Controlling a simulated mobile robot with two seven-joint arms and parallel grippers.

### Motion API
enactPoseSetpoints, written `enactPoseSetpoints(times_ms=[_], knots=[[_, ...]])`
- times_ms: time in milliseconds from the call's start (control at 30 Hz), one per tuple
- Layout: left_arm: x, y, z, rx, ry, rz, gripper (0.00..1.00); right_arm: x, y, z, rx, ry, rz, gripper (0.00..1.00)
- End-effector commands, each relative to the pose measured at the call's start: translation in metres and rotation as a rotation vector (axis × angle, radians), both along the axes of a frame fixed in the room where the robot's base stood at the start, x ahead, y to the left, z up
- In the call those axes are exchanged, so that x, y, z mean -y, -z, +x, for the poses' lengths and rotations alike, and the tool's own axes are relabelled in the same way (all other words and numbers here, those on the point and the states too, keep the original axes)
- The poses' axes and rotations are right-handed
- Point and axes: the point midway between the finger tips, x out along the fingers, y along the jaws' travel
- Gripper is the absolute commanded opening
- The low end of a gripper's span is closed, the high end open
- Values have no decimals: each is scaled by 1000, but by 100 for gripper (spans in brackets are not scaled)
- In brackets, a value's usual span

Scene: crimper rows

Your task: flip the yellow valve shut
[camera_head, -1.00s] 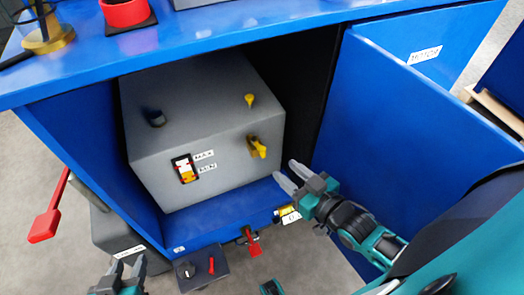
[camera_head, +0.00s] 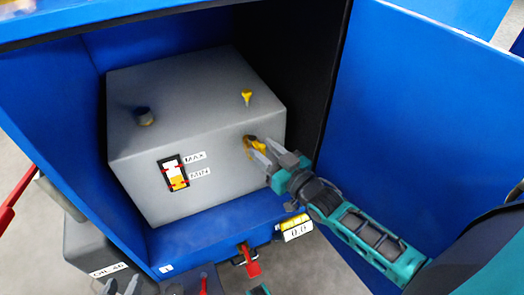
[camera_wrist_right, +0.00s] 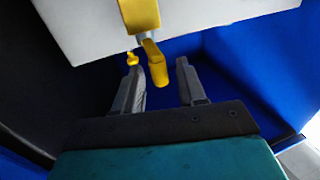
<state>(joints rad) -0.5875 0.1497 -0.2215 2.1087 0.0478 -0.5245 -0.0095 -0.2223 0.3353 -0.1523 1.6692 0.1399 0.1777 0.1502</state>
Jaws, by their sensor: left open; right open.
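The yellow valve (camera_head: 252,142) is on the front face of the grey tank (camera_head: 140,175) inside the blue cabinet. My right gripper (camera_head: 261,148) is at the valve, open, its fingers partly covering it in the head view. In the right wrist view the valve's yellow lever (camera_wrist_right: 155,64) shows between the open fingers of my right gripper (camera_wrist_right: 160,78), closer to the left finger. I cannot tell whether a finger touches it.
The open blue door (camera_head: 420,120) stands to the right of my right arm. A red handle (camera_head: 251,262) hangs below the cabinet floor.

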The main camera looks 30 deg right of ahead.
Motion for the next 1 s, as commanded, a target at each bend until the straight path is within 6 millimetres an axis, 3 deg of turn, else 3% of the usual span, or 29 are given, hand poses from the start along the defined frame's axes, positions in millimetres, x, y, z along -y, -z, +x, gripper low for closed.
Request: enactPoseSetpoints(times_ms=[200,467,867,1000], knots=[[4,1,2,-3,-1,-11,43,-3,0,13,0,0,0,41],[5,1,2,-1,0,-11,43,-3,0,14,0,0,0,41],[3,0,2,3,2,-7,43,-3,0,13,0,0,0,2],[3,0,2,4,1,-6,43,-3,0,13,0,0,0,0]])
